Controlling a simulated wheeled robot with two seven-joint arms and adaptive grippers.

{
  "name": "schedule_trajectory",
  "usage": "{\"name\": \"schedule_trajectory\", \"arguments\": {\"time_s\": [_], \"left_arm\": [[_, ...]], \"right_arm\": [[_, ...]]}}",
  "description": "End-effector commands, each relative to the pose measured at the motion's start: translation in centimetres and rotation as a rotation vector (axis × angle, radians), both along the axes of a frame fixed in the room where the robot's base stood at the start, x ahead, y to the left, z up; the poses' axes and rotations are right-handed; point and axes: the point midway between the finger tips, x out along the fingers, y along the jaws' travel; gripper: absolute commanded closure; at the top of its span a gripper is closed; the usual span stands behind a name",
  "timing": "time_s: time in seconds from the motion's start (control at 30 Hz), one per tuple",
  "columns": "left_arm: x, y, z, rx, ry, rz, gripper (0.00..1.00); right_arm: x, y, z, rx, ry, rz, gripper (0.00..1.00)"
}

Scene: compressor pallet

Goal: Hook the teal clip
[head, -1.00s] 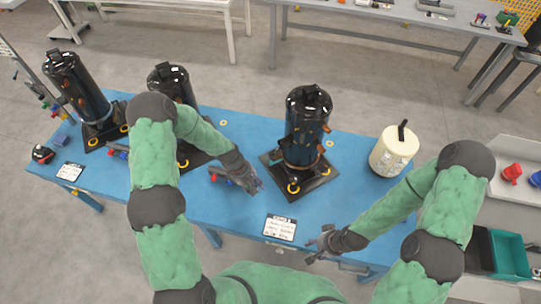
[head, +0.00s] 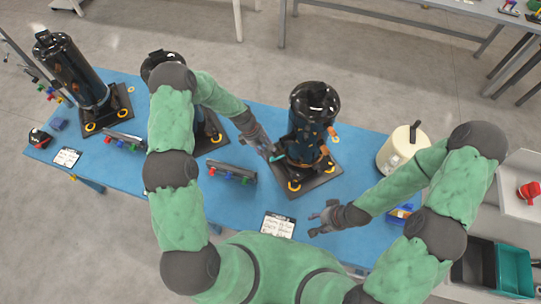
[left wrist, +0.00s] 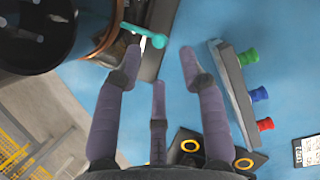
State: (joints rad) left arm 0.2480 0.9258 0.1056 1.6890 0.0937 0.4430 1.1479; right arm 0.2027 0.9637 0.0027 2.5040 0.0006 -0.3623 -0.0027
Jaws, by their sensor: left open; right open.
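The teal clip (left wrist: 150,38) shows in the left wrist view near the base of a dark compressor (left wrist: 35,35), just beyond my left fingertips. In the head view it is a small teal bit (head: 277,157) at the left side of the third compressor (head: 310,120). My left gripper (head: 270,152) is open beside that compressor. In the left wrist view its fingers (left wrist: 160,65) are spread with nothing between them, and the left finger's tip is close to the clip; I cannot tell if they touch. My right gripper (head: 318,222) is open and empty above the blue table's front edge.
Two more compressors stand on the blue table (head: 245,205) to the left (head: 70,65). A rack with coloured knobs (head: 232,172) lies left of the third compressor. A written card (head: 278,226) lies in front. A cream canister (head: 397,147) stands at the right.

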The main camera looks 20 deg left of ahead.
Motion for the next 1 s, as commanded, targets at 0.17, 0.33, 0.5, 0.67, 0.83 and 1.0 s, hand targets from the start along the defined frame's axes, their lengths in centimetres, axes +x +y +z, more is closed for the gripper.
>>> {"name": "schedule_trajectory", "arguments": {"time_s": [0.17, 0.33, 0.5, 0.67, 0.83, 1.0], "left_arm": [[-0.1, -1.2, -2.8, -0.001, 0.001, 0.000, 0.59], [0.0, -1.9, -4.4, -0.001, 0.000, 0.000, 0.59], [0.0, -2.2, -5.1, 0.000, -0.002, 0.000, 0.59], [0.0, -2.2, -5.2, 0.000, -0.002, 0.000, 0.59], [0.0, -2.2, -5.2, 0.000, -0.002, 0.000, 0.71], [0.0, -2.2, -5.2, 0.000, -0.001, -0.001, 1.00]], "right_arm": [[0.1, 0.0, 0.1, 0.000, -0.001, 0.000, 0.55], [0.0, 0.0, 0.1, 0.000, -0.001, 0.000, 0.55], [0.1, 0.0, 0.2, 0.000, -0.001, 0.000, 0.55], [0.1, 0.0, 0.2, 0.000, -0.001, 0.000, 0.55], [0.1, 0.0, 0.2, 0.000, -0.001, 0.000, 0.55], [0.1, 0.0, 0.2, 0.000, -0.001, 0.000, 0.55]]}}
